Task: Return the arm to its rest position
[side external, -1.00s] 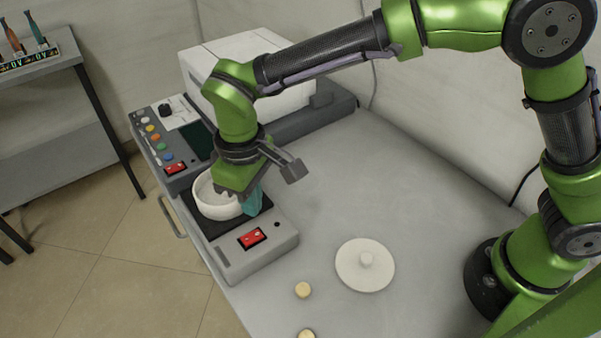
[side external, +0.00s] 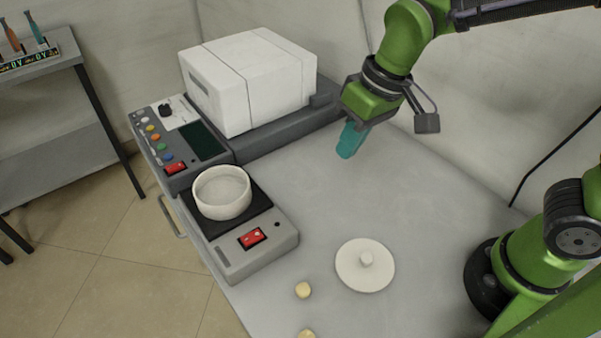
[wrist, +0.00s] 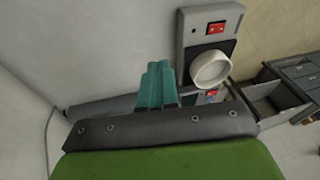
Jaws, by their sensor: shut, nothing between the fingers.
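My gripper (side external: 350,141) has teal fingers and hangs in the air above the back part of the grey table, right of the white box-shaped machine. Its fingers are together with nothing between them. In the wrist view the teal fingers (wrist: 157,85) also show side by side and empty. The arm reaches in from the upper right in the side view, clear of the table objects.
A white bowl (side external: 222,193) sits on the black plate of a grey device (side external: 262,262) with a red switch. The white machine (side external: 250,80) stands behind it. A round white lid (side external: 365,266) and two small yellowish pieces (side external: 303,290) lie in front. The table's middle is clear.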

